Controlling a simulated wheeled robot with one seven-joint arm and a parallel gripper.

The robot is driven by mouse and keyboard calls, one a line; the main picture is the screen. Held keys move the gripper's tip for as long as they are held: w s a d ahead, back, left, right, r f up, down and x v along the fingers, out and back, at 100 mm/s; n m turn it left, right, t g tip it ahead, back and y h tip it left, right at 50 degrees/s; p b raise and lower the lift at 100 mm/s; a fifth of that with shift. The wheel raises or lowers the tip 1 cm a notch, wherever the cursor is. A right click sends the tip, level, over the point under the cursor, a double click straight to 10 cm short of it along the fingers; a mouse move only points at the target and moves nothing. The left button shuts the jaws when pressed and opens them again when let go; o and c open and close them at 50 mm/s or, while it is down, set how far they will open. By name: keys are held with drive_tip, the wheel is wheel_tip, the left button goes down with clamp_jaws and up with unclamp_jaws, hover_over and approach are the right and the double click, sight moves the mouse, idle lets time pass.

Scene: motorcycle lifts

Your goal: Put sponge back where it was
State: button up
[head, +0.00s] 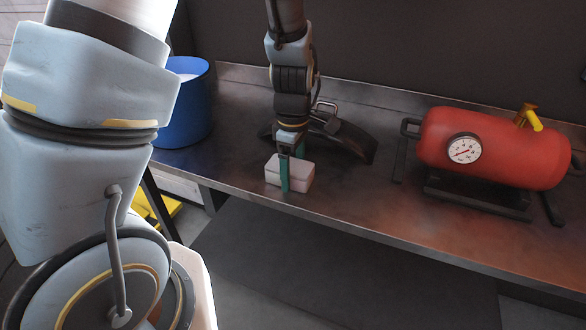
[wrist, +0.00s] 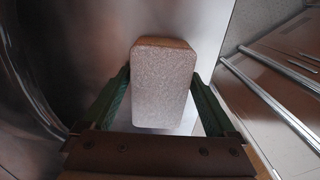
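The sponge (head: 301,175) is a pale, whitish-pink block near the front edge of the metal bench (head: 350,197). My gripper (head: 290,172) points down at it, with one green finger in front of the block and the other behind.
A black curved item with a metal clasp (head: 345,143) lies behind the sponge. A red tank with a gauge (head: 495,150) stands on the right of the bench. A blue bin (head: 184,110) is at the left. Bare bench lies between the sponge and the tank.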

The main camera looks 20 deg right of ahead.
sight(293, 166)
drive_tip(key=shift+o, duration=0.4)
drive_tip(key=shift+r, duration=0.45)
wheel_tip(293, 166, up, 12)
drive_tip(key=f, duration=0.1)
drive_tip(key=w+a+f+m+t, duration=0.1)
drive_tip(key=a+m, duration=0.9)
drive_tip(key=a, duration=1.6)
drive_tip(key=shift+w+f+m+t+b, duration=0.3)
drive_tip(key=shift+w+f+b, duration=0.1)
drive_tip(key=shift+f, duration=0.1)
